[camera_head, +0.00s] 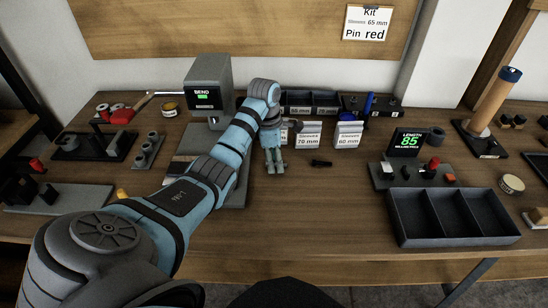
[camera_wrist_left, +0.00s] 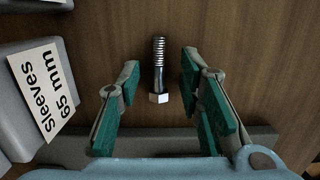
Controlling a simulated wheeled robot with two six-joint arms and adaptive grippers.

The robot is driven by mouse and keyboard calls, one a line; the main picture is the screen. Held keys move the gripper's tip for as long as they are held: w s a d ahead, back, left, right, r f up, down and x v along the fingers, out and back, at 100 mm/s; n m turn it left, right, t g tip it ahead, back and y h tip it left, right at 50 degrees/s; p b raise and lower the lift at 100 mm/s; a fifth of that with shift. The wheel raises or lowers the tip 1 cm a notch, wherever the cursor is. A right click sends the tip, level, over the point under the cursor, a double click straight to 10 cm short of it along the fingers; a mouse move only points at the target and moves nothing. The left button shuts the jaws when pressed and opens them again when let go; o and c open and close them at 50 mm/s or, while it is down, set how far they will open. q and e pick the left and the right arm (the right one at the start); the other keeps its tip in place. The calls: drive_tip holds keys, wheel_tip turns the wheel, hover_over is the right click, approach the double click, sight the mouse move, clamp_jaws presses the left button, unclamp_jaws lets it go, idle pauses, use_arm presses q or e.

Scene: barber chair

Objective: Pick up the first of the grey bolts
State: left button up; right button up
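A grey bolt (camera_wrist_left: 159,70) with a threaded shank and a hex head lies on the wooden bench in the left wrist view. Its head points toward my gripper's palm. My left gripper (camera_head: 274,170) points down over the middle of the bench. In the left wrist view its teal-padded fingers (camera_wrist_left: 159,82) are spread, one on each side of the bolt, with gaps on both sides. I cannot tell the height of the fingertips over the bench. In the head view I cannot make out this bolt near the gripper. My right gripper is not in view.
A bin labelled Sleeves 65 mm (camera_wrist_left: 45,90) is left of the fingers. Bins for 70 mm (camera_head: 308,140) and 60 mm (camera_head: 347,137) stand to the gripper's right. A small dark piece (camera_head: 321,164) lies before them. An empty three-compartment tray (camera_head: 455,241) is at front right.

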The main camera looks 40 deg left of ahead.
use_arm(q)
clamp_jaws()
